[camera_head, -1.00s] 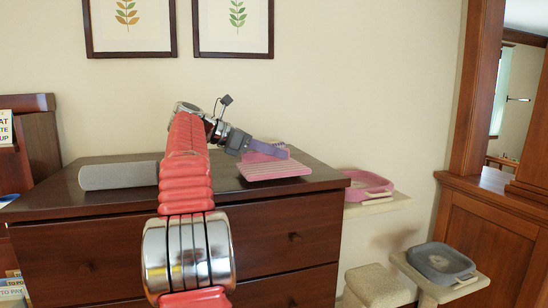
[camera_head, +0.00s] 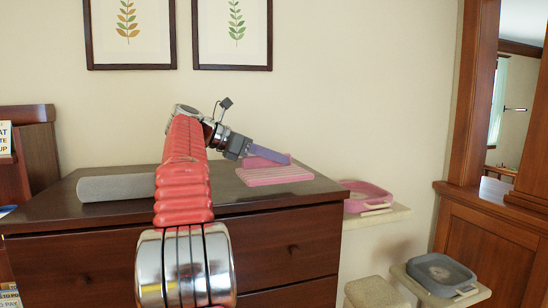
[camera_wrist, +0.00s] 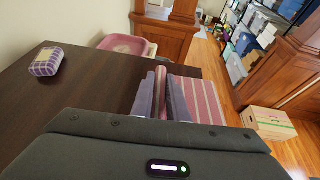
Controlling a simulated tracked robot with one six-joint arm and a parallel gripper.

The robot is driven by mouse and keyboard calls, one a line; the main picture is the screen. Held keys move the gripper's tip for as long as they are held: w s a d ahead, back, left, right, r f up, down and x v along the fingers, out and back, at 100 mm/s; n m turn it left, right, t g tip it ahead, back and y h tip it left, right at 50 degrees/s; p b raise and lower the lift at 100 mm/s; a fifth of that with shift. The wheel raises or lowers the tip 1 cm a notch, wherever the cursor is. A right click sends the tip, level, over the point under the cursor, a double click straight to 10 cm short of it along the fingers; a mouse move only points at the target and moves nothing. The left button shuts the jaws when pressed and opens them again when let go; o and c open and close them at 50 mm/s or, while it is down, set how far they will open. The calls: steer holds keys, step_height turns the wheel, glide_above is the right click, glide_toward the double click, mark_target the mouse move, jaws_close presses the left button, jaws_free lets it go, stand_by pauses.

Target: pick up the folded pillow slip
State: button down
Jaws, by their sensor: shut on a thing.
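The folded pillow slip (camera_head: 275,176) is pink with pale stripes and shows at the right end of the dresser top. In the wrist view its striped face (camera_wrist: 204,98) spreads to the right of my fingers. My gripper (camera_head: 284,160) has purple-grey fingers reaching down to it from the left. In the wrist view a fold of pink cloth stands between the fingers of my gripper (camera_wrist: 164,82), so it is shut on the slip. I cannot tell whether the slip's underside touches the wood.
A grey roll (camera_head: 115,188) lies on the left of the dresser (camera_head: 100,216). A small purple checked object (camera_wrist: 47,61) lies on the wood. A pink tray (camera_head: 366,196) and a grey tray (camera_head: 440,273) sit on ledges to the right. Wooden panelling stands beyond.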

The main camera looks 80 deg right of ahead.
steer(key=s+a, duration=0.8)
steer(key=a, duration=0.5)
steer(key=shift+a, duration=0.35)
stand_by(0.4)
